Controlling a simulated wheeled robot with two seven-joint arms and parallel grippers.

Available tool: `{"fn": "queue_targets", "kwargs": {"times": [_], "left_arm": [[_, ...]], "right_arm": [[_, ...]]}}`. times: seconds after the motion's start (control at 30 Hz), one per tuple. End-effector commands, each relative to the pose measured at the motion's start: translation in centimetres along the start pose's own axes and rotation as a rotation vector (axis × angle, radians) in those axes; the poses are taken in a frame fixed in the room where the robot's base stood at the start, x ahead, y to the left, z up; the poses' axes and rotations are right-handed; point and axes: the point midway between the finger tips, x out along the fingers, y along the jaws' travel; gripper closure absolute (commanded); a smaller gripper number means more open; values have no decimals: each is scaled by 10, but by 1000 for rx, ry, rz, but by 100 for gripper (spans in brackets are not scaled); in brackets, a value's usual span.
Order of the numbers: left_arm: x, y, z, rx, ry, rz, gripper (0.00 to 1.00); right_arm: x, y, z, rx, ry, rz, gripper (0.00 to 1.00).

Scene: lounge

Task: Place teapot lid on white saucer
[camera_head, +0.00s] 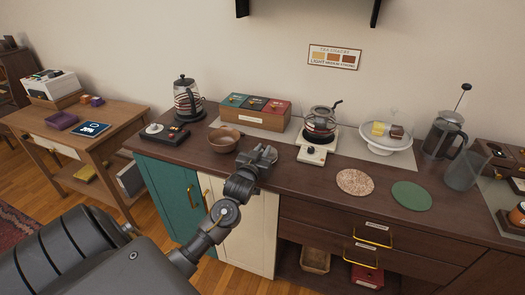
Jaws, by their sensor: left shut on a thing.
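A glass teapot (320,121) with dark bands stands on a white burner (312,154) at the middle back of the sideboard. Whether its lid is on is too small to tell. A small white round dish (154,128), possibly the white saucer, sits on a black tray (172,137) at the left end. My left gripper (262,154) is above the sideboard's front part, just right of a brown bowl and left of the burner. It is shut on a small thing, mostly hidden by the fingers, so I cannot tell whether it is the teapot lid. My right gripper is out of view.
A brown bowl (223,140) stands close beside my left gripper. Behind are a box of tea packets (254,119) and a kettle (186,100). To the right are two round mats (355,182), (411,195), a glass-domed cake stand (385,142) and a French press (441,135).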

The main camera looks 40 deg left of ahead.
Motion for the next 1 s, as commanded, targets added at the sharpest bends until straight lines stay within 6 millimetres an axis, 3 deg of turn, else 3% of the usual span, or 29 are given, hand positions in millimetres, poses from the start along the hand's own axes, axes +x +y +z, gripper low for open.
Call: {"fn": "queue_targets", "kwargs": {"times": [0.13,0.17,0.3,0.67,0.77,1.0], "left_arm": [[0,0,3,0,0,-1,100],[0,0,3,0,-1,-1,78],[0,0,2,0,0,-1,60],[-1,0,-1,0,1,0,59],[-14,0,1,0,-1,1,59],[-65,0,2,-2,-2,0,59]], "right_arm": [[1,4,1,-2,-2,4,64],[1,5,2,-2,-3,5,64],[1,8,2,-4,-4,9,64],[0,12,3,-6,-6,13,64],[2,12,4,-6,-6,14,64],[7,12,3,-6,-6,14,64]]}}
